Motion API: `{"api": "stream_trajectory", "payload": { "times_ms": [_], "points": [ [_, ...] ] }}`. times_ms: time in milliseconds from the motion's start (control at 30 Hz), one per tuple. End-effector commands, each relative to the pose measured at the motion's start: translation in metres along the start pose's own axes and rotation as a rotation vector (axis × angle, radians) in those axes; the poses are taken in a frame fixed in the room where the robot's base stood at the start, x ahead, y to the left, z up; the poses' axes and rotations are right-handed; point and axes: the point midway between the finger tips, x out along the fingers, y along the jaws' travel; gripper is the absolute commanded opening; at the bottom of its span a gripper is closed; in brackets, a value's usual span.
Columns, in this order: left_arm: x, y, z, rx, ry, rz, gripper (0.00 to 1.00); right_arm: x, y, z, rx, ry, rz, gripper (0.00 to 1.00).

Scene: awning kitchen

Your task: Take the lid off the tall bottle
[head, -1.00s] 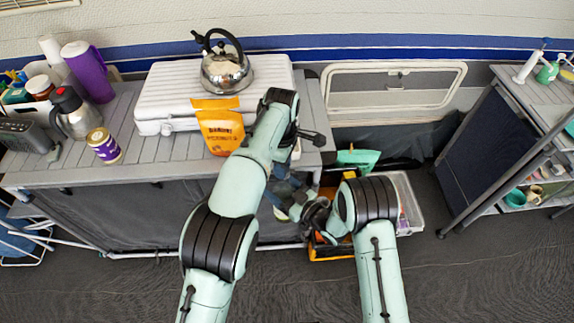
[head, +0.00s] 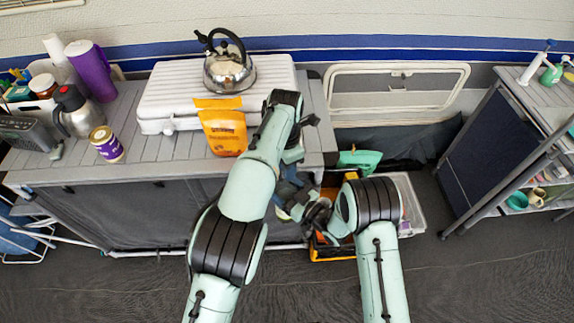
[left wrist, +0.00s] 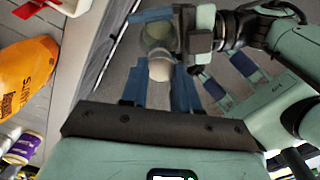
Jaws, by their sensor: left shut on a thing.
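In the left wrist view, the tall bottle (left wrist: 156,36) has a dull olive body and a pale rounded lid (left wrist: 160,69) at its near end. My left gripper (left wrist: 160,84) is shut on the lid, with a blue finger at each side. My right gripper (left wrist: 160,30) reaches in from the right and its blue fingers are shut around the bottle's body. In the head view, my left gripper (head: 288,188) and my right gripper (head: 296,209) are close together in front of the counter's right end, and my arms hide most of the bottle.
The counter (head: 190,165) holds a white case (head: 170,85) with a kettle (head: 229,72), an orange bag (head: 224,132), a purple tumbler (head: 90,72) and a labelled can (head: 106,144). A crate (head: 412,205) stands on the floor beside my right arm.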

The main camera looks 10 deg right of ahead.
Motion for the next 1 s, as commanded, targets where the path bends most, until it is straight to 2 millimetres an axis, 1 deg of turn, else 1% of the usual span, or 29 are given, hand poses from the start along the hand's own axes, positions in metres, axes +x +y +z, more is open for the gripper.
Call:
{"api": "stream_trajectory", "payload": {
  "times_ms": [33, 267, 800, 1000],
  "points": [
    [0.0, -0.004, 0.003, 0.007, -0.004, -0.009, 0.0, 0.001, -0.001, 0.0, 0.0, 0.0, -0.003, 0.0],
    [-0.003, -0.004, 0.003, 0.007, -0.004, -0.008, 0.0, 0.001, -0.001, 0.0, 0.0, 0.0, -0.003, 0.0],
    [-0.021, -0.002, 0.002, 0.004, -0.003, -0.003, 0.0, 0.001, -0.001, 0.0, 0.0, 0.0, -0.001, 0.0],
    [-0.022, -0.001, 0.001, 0.002, -0.001, -0.002, 0.0, 0.0, 0.0, -0.001, -0.001, 0.001, -0.001, 0.0]
  ]
}}
